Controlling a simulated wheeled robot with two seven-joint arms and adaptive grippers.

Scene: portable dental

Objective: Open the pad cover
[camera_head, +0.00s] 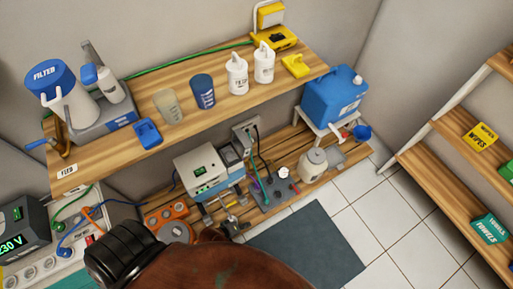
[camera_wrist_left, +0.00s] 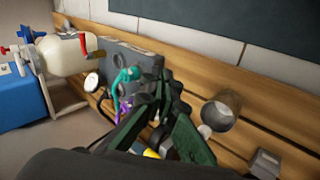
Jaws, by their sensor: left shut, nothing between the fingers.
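I cannot make out for certain which thing is the pad cover. A dark grey unit (camera_head: 270,192) with teal and purple hoses stands on the low slatted bench; it also shows in the left wrist view (camera_wrist_left: 140,62). My left gripper (camera_head: 234,229) is at the front edge of this bench, left of the dark unit, and partly hidden by my own arm. In the left wrist view its dark green fingers (camera_wrist_left: 165,125) are shut and empty, covering part of the dark unit and the bench. My right gripper is in neither view.
A white and blue device (camera_head: 200,172) and an orange device (camera_head: 167,215) stand left of the dark unit. A cream tank (camera_head: 312,164) is right of it. The wooden shelf (camera_head: 225,105) above holds bottles and cups. A dark mat (camera_head: 305,245) lies on clear floor.

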